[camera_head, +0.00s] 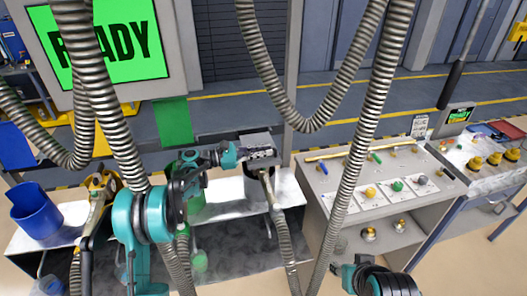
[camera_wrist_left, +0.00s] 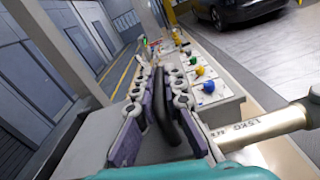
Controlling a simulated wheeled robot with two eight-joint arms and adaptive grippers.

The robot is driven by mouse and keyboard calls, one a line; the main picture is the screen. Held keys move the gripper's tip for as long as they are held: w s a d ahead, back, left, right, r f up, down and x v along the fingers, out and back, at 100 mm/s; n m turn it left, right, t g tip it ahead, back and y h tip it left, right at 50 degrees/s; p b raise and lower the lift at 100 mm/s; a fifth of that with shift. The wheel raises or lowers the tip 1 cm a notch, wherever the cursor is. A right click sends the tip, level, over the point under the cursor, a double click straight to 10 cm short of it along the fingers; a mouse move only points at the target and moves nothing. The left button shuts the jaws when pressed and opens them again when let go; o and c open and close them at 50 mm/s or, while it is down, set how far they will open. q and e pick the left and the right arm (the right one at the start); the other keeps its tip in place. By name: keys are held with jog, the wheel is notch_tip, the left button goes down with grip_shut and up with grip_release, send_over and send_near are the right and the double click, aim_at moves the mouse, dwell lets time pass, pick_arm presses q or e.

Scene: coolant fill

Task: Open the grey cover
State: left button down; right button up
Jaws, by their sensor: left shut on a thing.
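The grey cover (camera_head: 256,138) sits on top of a grey box-like filler on the metal bench, near the middle of the head view. My left gripper (camera_head: 268,154) reaches it from the left and is shut on it. In the left wrist view, the gripper's purple-padded fingers (camera_wrist_left: 163,108) close around a dark bar-like part, and a grey surface (camera_wrist_left: 85,140) lies close below. Whether the cover is lifted at all I cannot tell. Part of my right arm (camera_head: 370,278) shows at the bottom right of the head view; its fingers are not clear.
Ribbed hoses (camera_head: 110,100) hang across the head view, and a brass-coloured nozzle marked 1.5KG (camera_wrist_left: 265,125) is close to the left gripper. A control panel with coloured knobs (camera_head: 398,185) stands to the right. A blue bin (camera_head: 36,212) stands at the left.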

pick_arm(q)
jog(key=shift+r, duration=0.15)
jog(key=shift+w+r+n, duration=0.15)
jog(key=shift+r+n, duration=0.25)
jog(key=shift+r, duration=0.1)
jog(key=w+r+n, duration=0.1)
jog(key=r+n+p, duration=0.1)
jog(key=r, duration=0.1)
jog(key=w+a+r+n, duration=0.1)
jog(key=r+n, duration=0.1)
jog(key=shift+w+r+p, duration=0.1)
jog(key=shift+w+p, duration=0.2)
jog(key=shift+p, duration=0.1)
jog(key=shift+w+a+r+n+p, duration=0.2)
jog(key=shift+w+r, duration=0.3)
jog(key=shift+r, duration=0.05)
jog(key=shift+w+a+r+n+p, duration=0.15)
jog(key=shift+w+r+n+p, duration=0.05)
jog(key=shift+w+r, duration=0.3)
